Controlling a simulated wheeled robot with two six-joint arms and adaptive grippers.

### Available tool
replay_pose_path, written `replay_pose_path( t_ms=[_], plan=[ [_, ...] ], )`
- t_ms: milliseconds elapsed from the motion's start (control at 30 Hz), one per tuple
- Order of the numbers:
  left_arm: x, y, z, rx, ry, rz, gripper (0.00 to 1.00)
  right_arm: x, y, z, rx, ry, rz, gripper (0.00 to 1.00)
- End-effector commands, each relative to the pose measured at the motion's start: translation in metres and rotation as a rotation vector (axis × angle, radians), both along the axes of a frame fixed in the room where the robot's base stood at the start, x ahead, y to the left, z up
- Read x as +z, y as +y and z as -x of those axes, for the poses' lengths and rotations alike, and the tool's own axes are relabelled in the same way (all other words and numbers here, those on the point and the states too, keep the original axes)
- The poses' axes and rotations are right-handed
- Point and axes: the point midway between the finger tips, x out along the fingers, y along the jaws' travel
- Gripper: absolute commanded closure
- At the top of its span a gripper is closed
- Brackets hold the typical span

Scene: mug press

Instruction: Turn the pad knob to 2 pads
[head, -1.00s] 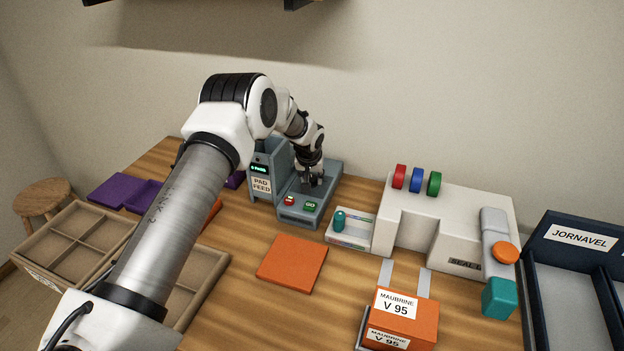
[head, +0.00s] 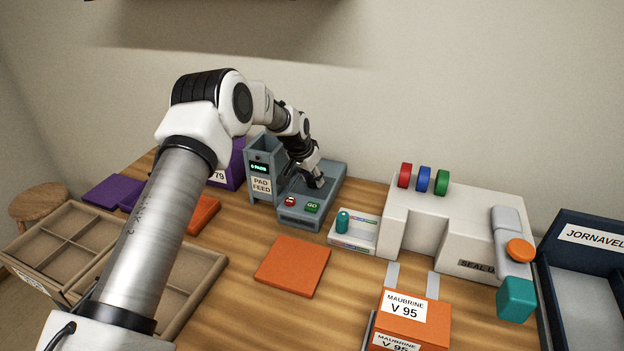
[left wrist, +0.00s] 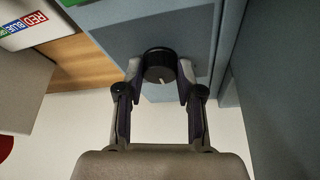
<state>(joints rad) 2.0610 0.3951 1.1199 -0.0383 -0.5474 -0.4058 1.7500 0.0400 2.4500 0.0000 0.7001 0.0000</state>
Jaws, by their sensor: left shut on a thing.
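The pad feed machine (head: 289,208) is a grey-blue unit at the back middle of the table, with a small green display (head: 259,168), a red button (head: 291,202) and a green GO button (head: 313,208). Its pad knob (left wrist: 159,66) is black with a pale pointer line and shows in the left wrist view. My left gripper (left wrist: 159,78) is shut on the knob, one finger on each side. In the head view the left gripper (head: 316,181) is over the machine's flat deck and hides the knob. The display's digit is too small to read. My right gripper is not seen.
A white sealing press (head: 440,222) with red, blue and green rings stands to the right. An orange pad (head: 292,266) lies in front of the machine. An orange Maubrine box (head: 411,317) is at the front. Divided trays (head: 60,237) stand at the left.

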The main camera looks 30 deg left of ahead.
Motion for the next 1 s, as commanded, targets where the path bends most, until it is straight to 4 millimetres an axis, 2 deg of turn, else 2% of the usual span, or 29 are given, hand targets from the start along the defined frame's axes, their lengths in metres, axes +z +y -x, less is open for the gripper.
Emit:
replay_pose_path(
  t_ms=[233,267,300,667,767,1000],
  plan=[
    [-0.003,-0.001,0.002,0.0,0.006,0.001,0.98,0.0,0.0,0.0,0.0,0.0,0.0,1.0],
    [-0.003,-0.001,0.002,0.0,0.006,0.001,0.53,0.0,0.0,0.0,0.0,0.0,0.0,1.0],
    [-0.003,-0.001,0.001,0.0,0.006,0.001,0.39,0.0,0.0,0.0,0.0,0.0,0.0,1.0],
    [0.002,0.0,0.001,0.001,0.002,0.0,0.38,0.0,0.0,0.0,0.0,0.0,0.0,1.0],
    [0.015,0.0,0.005,0.001,0.0,0.001,0.38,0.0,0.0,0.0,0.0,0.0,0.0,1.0],
    [0.07,0.001,0.028,0.0,-0.001,0.002,0.38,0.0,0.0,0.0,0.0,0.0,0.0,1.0]
  ],
)
